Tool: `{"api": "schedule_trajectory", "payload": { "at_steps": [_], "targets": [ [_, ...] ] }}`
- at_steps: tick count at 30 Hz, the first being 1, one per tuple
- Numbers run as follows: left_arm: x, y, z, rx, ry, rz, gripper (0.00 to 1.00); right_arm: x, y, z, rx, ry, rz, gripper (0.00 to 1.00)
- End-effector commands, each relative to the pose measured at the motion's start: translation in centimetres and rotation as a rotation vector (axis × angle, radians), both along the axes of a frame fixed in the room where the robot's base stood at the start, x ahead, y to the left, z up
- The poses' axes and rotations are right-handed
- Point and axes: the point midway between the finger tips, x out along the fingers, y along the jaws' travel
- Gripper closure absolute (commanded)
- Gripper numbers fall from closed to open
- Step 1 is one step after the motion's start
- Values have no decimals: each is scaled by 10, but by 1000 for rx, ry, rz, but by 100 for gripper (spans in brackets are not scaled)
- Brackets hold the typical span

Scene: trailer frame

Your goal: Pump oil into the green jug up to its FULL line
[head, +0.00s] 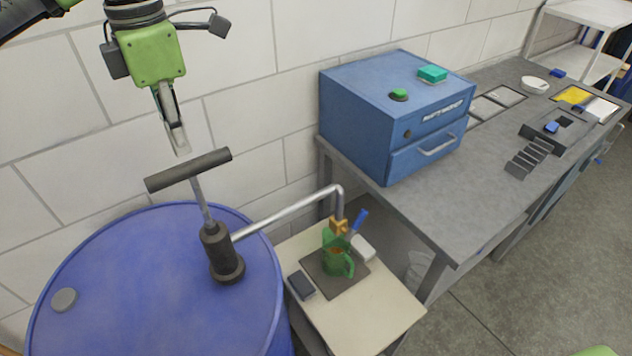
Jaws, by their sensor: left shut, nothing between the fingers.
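The green jug (336,258) stands on a dark mat (351,284) on a small cream stand, under the brass spout (339,226) of the pump. Some amber-brown shows inside the jug; its level and the FULL line are too small to read. The pump (217,249) is mounted on a blue drum (150,290). Its dark T-handle (188,170) is raised on its rod. My left gripper (181,151) is shut and empty, pointing down just above the handle; I cannot tell whether it touches.
The cream stand (382,314) also holds a small dark device (301,285) and a white item with a blue handle. A grey workbench (450,200) at right carries a blue cabinet (365,120), trays and a slotted rack. The wall stands close behind the drum.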

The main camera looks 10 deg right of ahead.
Motion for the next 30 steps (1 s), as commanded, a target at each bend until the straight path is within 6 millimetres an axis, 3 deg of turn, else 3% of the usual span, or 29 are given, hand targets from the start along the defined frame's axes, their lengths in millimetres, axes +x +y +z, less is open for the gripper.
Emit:
{"api": "schedule_trajectory", "payload": {
  "at_steps": [15, 30],
  "targets": [
    [0, 0, -1, 0, 0, 0, 100, 0, 0, -1, 0, 0, 0, 100],
    [0, 0, -26, 0, 1, 0, 100, 0, 0, -18, 0, 0, 0, 100]
  ]
}}
